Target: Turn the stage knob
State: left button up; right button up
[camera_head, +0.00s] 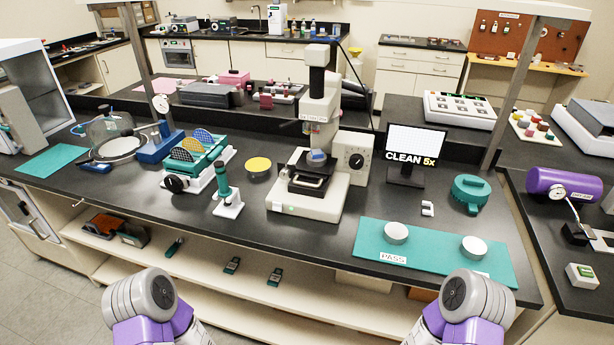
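The stylus profiler (322,125) is a cream-white instrument with a tall column, standing near the middle of the black bench. Its dark stage (309,178) carries a small blue piece (317,156). On the right of the instrument is a white box with a round dial-like knob (356,161) with a dark centre, facing the front; this looks like the stage knob, though its markings are too small to read. My two arms show only as grey and purple links at the bottom edge, well short of the instrument. Neither gripper is in the picture, and nothing touches the knob.
A small screen (414,145) reading "CLEAN 5x" stands right of the profiler. A teal mat (436,247) with two white bowls lies front right. A wafer rack (198,160) and a teal tool on a stand (226,192) are on the left. The bench in front of the profiler is clear.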

aim_at(285, 174)
jog(key=z, duration=2.2)
jog(key=k, duration=1.05)
jog(key=u, duration=1.25)
jog(key=i, duration=0.5)
jog(key=z, duration=0.05)
